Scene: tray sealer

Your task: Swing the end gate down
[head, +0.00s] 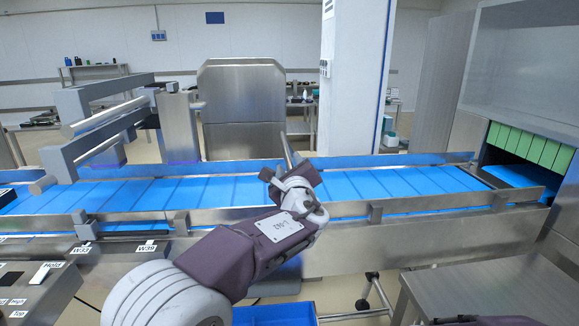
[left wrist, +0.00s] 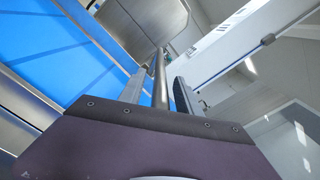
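My left gripper (head: 287,167) is over the blue conveyor, at its middle in the head view. A thin grey metal bar (head: 287,150) stands up there, slightly tilted, and may be part of the end gate. In the left wrist view the bar (left wrist: 160,80) runs between the two fingers of my left gripper (left wrist: 163,75). The fingers are apart, with a gap seen on each side of the bar. The bar's lower part is hidden by my gripper and wrist.
The blue conveyor belt (head: 400,184) runs across between metal side rails. A tunnel with green strip curtains (head: 530,144) is at the right end. A grey framework (head: 100,120) stands over the belt at left. A metal table (head: 490,290) is at front right.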

